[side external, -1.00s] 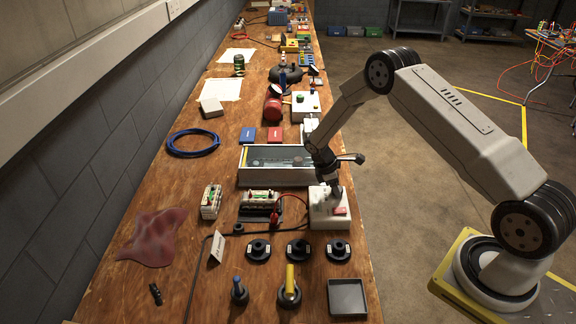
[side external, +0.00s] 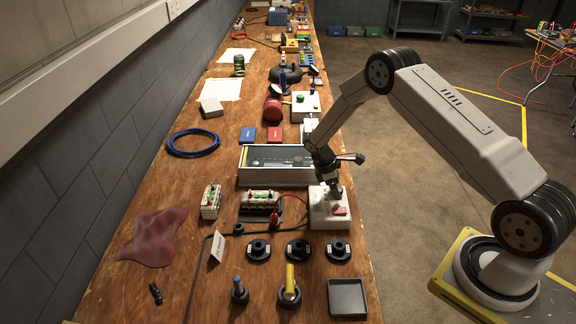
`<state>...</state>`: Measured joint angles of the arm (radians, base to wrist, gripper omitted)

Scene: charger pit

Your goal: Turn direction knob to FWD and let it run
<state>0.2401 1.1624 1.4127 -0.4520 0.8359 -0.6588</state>
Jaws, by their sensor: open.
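A white control box (side external: 322,220) sits at the right side of the wooden bench, with a red part (side external: 340,211) on its top. My gripper (side external: 334,197) points down over the top of this box, by its back part. It is open. The direction knob is hidden or too small to make out under my gripper, so its setting and any contact cannot be told. A long grey tray with a glassy top (side external: 255,178), holding small parts inside, stands just behind the box.
A terminal block (side external: 261,200) with a red lead stands left of the box. Black round bases (side external: 299,249) and a black tray (side external: 347,297) lie in front. A blue cable coil (side external: 193,143) and a pinkish cloth (side external: 155,238) lie left.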

